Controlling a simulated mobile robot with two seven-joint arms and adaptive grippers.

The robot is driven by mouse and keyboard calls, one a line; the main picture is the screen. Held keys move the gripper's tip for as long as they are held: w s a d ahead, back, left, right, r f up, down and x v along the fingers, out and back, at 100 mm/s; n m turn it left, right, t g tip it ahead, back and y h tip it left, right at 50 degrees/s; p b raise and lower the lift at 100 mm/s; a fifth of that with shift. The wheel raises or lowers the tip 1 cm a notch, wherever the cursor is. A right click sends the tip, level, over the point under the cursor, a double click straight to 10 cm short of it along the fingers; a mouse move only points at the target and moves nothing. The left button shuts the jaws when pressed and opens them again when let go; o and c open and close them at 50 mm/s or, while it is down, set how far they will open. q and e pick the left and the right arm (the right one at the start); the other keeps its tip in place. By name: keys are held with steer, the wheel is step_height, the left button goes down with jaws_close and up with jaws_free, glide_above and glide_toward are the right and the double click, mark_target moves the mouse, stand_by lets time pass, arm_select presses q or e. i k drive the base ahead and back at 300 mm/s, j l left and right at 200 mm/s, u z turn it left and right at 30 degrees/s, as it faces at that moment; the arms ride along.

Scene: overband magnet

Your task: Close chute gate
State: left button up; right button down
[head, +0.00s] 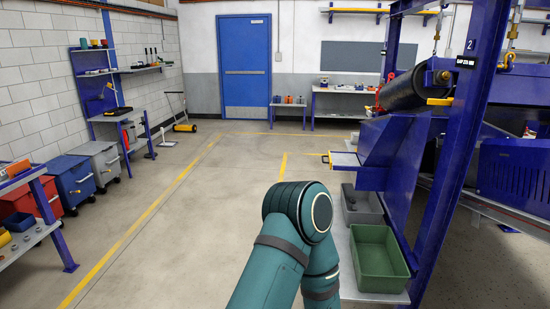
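The blue chute (391,145) hangs on the right side, below the dark roller of the overband magnet. A pale flat plate with a blue rim, which looks like the chute gate (345,159), sticks out from the chute's left side. A thin yellow handle (318,154) points left from it. I cannot tell from here how far the gate is open. A bent teal arm of mine rises at the bottom centre, in front of and below the gate. Neither of my grippers is in view.
A green bin (379,258) and a grey bin (361,205) stand on a low shelf (347,275) under the chute. A blue post (455,150) stands at right. Open floor (190,225) lies left of my arm. Cabinets (72,180) line the left wall.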

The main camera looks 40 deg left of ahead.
mark_target(333, 159)
steer(key=i+j+u, duration=0.1)
steer(key=j+u, duration=0.15)
steer(key=i+j+u, duration=0.2)
steer(key=j, duration=0.15)
steer(key=i+j+u, duration=0.1)
steer(key=j+u, duration=0.15)
steer(key=i+j, duration=0.5)
steer(key=j, duration=0.2)
steer(key=i+j+z, duration=0.1)
steer(key=z, duration=0.25)
steer(key=i+j+z, duration=0.15)
steer(key=z, duration=0.15)
steer(key=i+j+z, duration=0.3)
steer(key=j, duration=0.25)
steer(key=i+j+z, duration=0.15)
steer(key=j, duration=0.2)
steer(key=i+j, duration=0.15)
steer(key=j, duration=0.2)
steer(key=i+j, duration=0.15)
steer(key=j, duration=0.15)
steer(key=i+j, duration=0.2)
steer(key=j, duration=0.15)
steer(key=i+j, duration=0.15)
steer(key=j, duration=0.2)
steer(key=i+j, duration=0.15)
steer(key=j, duration=0.15)
steer(key=z, duration=0.05)
